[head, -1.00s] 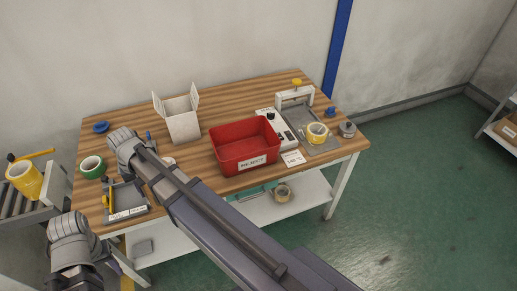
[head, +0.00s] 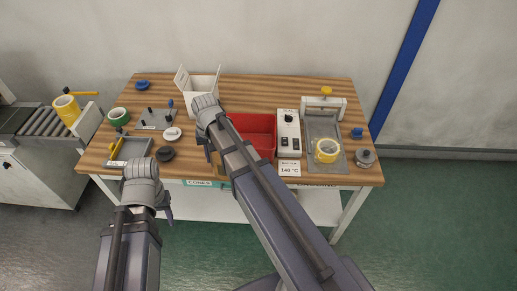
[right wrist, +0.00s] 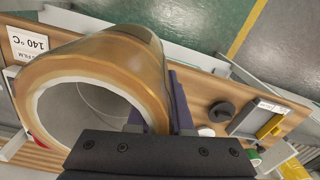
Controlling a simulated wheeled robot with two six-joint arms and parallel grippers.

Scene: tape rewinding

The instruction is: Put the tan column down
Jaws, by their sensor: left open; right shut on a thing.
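The tan column (right wrist: 130,55) is a glossy tan roll with a pale hollow core, large in the right wrist view. My right gripper (right wrist: 155,118) is shut on its wall, with a finger inside the core. In the head view only a small tan sliver (head: 208,153) shows beside my right forearm, left of the red bin; the arm hides the rest. The column appears held above the table, but its exact height is unclear. My left gripper (head: 166,206) is open and empty, low in front of the table's front left edge.
The red bin (head: 262,122) stands mid-table, partly behind my right arm. A white box (head: 199,84) is behind. A black disc (head: 165,154), white disc (head: 172,134) and grey tray (head: 131,149) lie left. A sealer (head: 324,118) with yellow tape (head: 327,151) is right.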

